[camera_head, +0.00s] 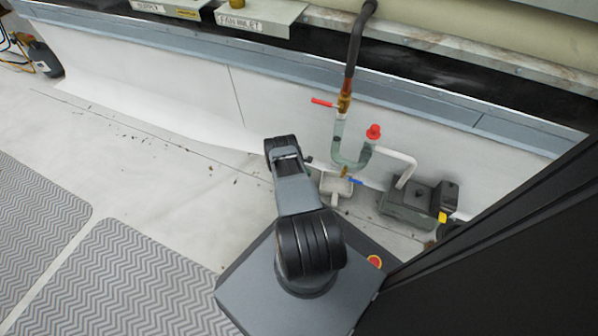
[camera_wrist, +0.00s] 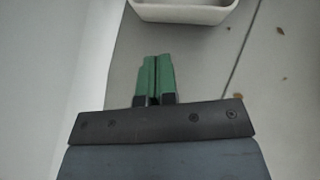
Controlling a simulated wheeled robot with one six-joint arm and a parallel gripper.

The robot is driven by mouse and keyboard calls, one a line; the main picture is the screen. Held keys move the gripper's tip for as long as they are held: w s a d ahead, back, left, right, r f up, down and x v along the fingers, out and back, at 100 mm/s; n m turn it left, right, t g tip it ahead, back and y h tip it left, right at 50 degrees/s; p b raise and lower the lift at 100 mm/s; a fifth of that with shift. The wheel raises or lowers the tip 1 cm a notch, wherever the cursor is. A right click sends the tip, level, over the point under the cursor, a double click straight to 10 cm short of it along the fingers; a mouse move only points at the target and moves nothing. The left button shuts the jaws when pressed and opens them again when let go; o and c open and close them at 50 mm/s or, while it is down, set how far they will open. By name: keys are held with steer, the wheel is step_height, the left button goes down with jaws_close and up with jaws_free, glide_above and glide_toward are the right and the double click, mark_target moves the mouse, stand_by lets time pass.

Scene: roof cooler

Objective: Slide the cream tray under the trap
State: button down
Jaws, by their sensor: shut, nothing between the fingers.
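In the wrist view the cream tray (camera_wrist: 184,12) shows at the top edge, cut off by the frame. My gripper (camera_wrist: 152,58) has green fingers held together with nothing between them. It points toward the tray's near side, with a gap of floor between. In the head view my arm hides the gripper. The trap is not in the wrist view.
A grey pump box (camera_head: 418,203) stands to the right, joined by a white pipe (camera_head: 404,166). A white wall rises behind. Open floor (camera_head: 150,190) lies left.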

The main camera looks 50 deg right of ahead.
steer(key=shift+s+d+f, duration=0.2)
steer(key=shift+s+d, duration=0.65)
steer(key=shift+s, duration=0.05)
steer(key=shift+s+d+f, duration=0.2)
steer(key=shift+s+d, duration=0.6)
steer(key=shift+s, duration=0.1)
